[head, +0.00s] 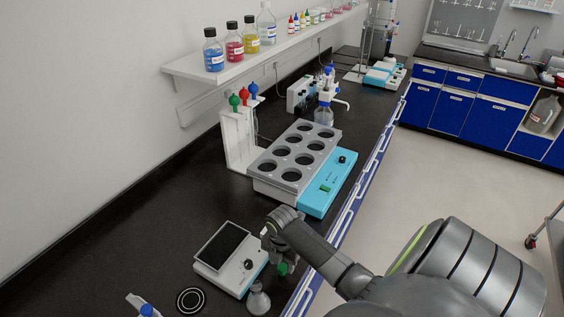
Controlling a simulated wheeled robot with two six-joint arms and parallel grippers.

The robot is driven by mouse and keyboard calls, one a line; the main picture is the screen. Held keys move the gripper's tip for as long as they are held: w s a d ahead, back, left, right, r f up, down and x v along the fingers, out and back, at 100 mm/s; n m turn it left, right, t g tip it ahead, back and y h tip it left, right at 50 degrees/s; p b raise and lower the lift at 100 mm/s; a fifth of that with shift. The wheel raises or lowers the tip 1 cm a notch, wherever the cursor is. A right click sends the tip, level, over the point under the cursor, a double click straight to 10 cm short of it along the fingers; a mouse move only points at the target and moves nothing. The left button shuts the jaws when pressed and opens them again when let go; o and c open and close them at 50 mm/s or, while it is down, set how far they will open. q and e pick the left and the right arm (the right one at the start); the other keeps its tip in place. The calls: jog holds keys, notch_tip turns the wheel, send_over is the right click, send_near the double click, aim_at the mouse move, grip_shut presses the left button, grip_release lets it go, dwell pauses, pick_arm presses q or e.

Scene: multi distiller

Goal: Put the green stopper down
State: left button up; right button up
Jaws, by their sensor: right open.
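The green stopper (282,268) is a small green piece just below my right gripper (277,261), beside the white instrument near the bench's front edge. My right gripper is open and points down over it; its fingers are small and partly hidden by my own wrist. I cannot tell whether the stopper still touches a finger or rests fully on the bench. A small grey-looking flask (258,300) stands just nearer than the stopper, apart from it. My left gripper is not in view.
A white instrument with a dark plate (221,247) sits left of the gripper. A black ringed disc (190,300) and a blue-capped item (146,310) lie nearer. A grey rack with round holes (252,171) and a blue unit (322,197) stand behind. The left bench is clear.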

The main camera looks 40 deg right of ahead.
aim_at(282, 267)
notch_tip(282, 267, up, 11)
jog(key=b, duration=0.2)
jog(key=shift+f, duration=0.1)
dwell(0.5)
